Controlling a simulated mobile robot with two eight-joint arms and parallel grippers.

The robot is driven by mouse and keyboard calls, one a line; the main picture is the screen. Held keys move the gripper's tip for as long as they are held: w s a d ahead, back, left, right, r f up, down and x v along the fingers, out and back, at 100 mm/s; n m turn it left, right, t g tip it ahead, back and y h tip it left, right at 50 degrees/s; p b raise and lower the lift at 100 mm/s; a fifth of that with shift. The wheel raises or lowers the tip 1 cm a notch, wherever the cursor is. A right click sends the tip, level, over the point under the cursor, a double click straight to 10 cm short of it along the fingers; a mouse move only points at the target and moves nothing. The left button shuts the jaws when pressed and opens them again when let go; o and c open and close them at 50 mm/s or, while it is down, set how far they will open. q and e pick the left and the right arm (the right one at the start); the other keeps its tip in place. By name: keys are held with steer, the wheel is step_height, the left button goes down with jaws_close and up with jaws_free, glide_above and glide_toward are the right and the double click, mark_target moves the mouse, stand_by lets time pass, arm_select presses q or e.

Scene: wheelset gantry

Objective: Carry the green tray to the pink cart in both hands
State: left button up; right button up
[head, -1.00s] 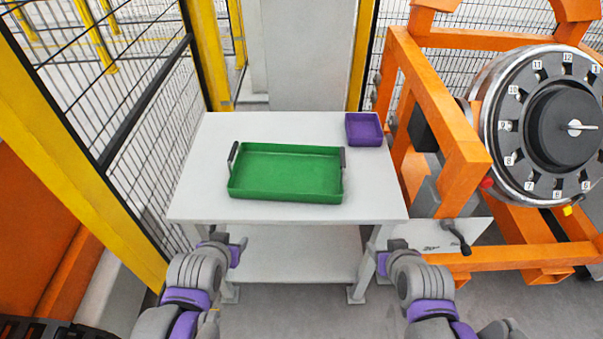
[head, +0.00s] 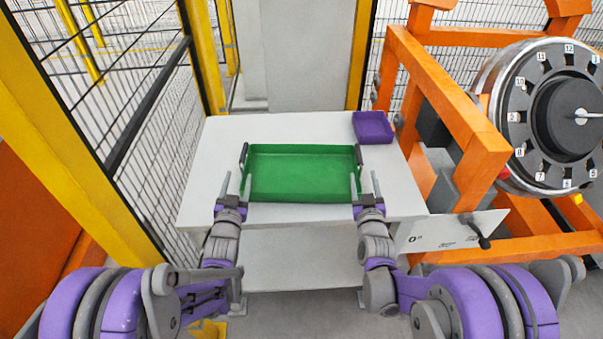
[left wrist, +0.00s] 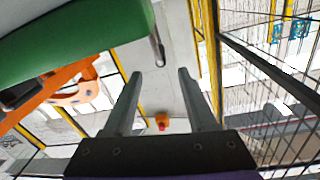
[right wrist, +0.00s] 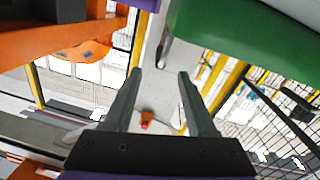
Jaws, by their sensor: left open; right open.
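The green tray (head: 302,174) lies flat on the white table, with a dark upright handle at each short end. My left gripper (head: 235,186) is open and empty at the tray's left side, just in front of the left handle (head: 244,155). My right gripper (head: 369,186) is open and empty at the right side, just in front of the right handle (head: 358,154). The left wrist view shows the tray's edge (left wrist: 80,30) at upper left and a handle end beyond the open fingers. The right wrist view shows the tray (right wrist: 240,40) at upper right. No pink cart shows.
A purple bin (head: 373,127) stands on the white table (head: 300,128) at its back right corner. An orange gantry frame (head: 450,110) with a round numbered wheel stands to the right. A yellow-posted mesh fence (head: 120,110) runs along the left.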

arm_select(q)
glide_toward(247, 143)
steer(key=w, duration=0.3)
steer(key=w+f, duration=0.1)
steer(key=w, duration=0.1)
steer(key=shift+w+a, duration=0.1)
steer(key=shift+w, duration=0.15)
arm_select(e)
steer(key=w, duration=1.1)
steer(key=shift+d, duration=0.1)
arm_select(q)
steer(key=shift+c, duration=0.2)
arm_select(e)
steer(key=shift+s, duration=0.1)
steer(key=shift+c, duration=0.2)
arm_select(q)
jaws_close()
arm_select(e)
jaws_close()
arm_select(q)
steer(key=shift+r, duration=0.1)
